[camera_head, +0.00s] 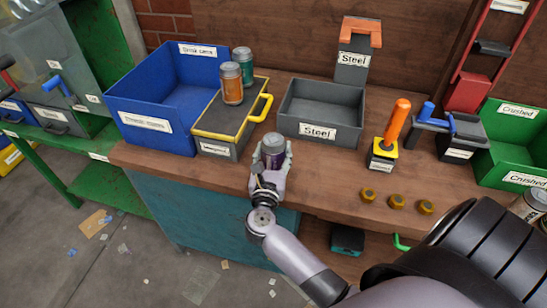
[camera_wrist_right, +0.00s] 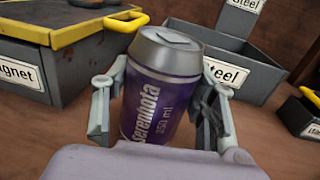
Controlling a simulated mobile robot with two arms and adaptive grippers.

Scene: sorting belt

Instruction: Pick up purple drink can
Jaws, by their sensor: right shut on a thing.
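The purple drink can (camera_head: 273,148) with a silver top stands upright between the fingers of my right gripper (camera_head: 272,165), near the front of the wooden workbench. In the right wrist view the purple can (camera_wrist_right: 163,95) fills the middle, with its white lettering facing me. The fingers of my right gripper (camera_wrist_right: 160,105) are on both sides of it, shut on it. I cannot tell whether the can's base touches the bench. My left gripper is not in view.
Behind stand a blue bin (camera_head: 150,118), a yellow-edged magnet box (camera_head: 222,135) bearing an orange can (camera_head: 232,85) and a green can (camera_head: 243,60), and a grey Steel bin (camera_head: 318,110). To the right are an orange-handled tool (camera_head: 397,120), brass nuts (camera_head: 396,201) and a green Crushed bin (camera_head: 512,145).

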